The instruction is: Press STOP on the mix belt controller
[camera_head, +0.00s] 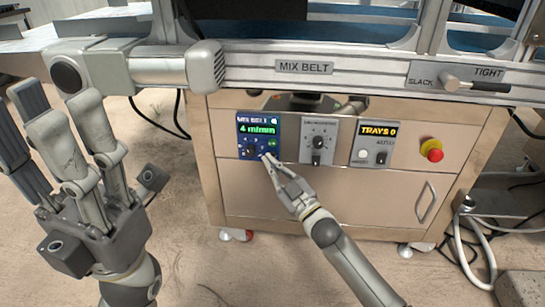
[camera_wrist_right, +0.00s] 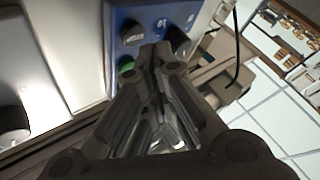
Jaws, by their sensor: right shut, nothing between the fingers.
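The mix belt controller (camera_head: 242,121) is a blue panel at the left of the cabinet front. Its green display reads 4 m/min, with small dark controls below. My right gripper (camera_head: 266,158) is shut and empty, its fingertips at the panel's lower right. The right wrist view shows the blue panel (camera_wrist_right: 116,15) with a green button (camera_wrist_right: 126,65) left of my right fingertips and dark controls above. Whether the tips touch the panel, I cannot tell. No STOP label is readable, and the fingers cover part of the panel. My left gripper (camera_head: 60,98) is open and empty at the left.
A grey knob panel (camera_head: 306,129) and a panel reading TRAYS 0 (camera_head: 378,129) sit to the right. Beyond are a red emergency button (camera_head: 434,155) and a cabinet handle (camera_head: 425,202). A metal rail marked MIX BELT (camera_head: 304,67) with a tension lever (camera_head: 470,85) juts out above.

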